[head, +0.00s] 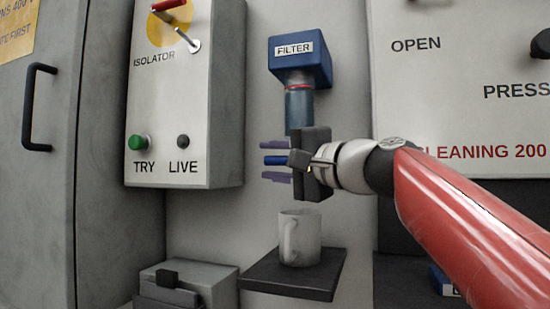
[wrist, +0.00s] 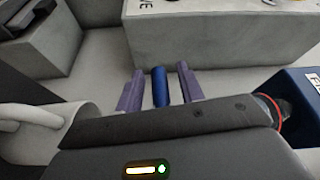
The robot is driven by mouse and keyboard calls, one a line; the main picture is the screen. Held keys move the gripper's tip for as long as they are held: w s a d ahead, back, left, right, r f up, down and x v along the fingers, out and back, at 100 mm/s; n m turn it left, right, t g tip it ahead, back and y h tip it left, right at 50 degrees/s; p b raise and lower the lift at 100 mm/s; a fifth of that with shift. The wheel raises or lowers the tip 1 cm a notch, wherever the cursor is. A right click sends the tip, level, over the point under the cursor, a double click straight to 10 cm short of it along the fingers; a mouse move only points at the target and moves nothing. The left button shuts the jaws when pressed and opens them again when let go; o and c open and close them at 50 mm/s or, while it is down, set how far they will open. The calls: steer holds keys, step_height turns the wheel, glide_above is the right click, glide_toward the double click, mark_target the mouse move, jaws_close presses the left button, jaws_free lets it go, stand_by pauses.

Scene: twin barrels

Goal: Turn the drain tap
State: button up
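The blue filter housing (head: 300,60) is on the wall, with a clear teal bowl (head: 299,108) and a red ring below it. A blue bar (head: 275,160), seemingly the drain tap's lever, sticks out below the bowl. It also shows in the wrist view (wrist: 160,88). My gripper (head: 266,161) is open, its purple fingers above and below the bar in the head view. In the wrist view my gripper (wrist: 159,80) has the bar between its fingers, with a gap on each side. The tap's body is hidden behind my gripper.
A white mug (head: 299,240) stands on a dark shelf (head: 290,280) below my gripper. It also shows in the wrist view (wrist: 35,125). An isolator box (head: 185,100) with a green button is on the left. A grey box (head: 190,285) sits low down left.

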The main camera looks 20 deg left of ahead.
jaws_close()
steer(key=shift+f, duration=0.1)
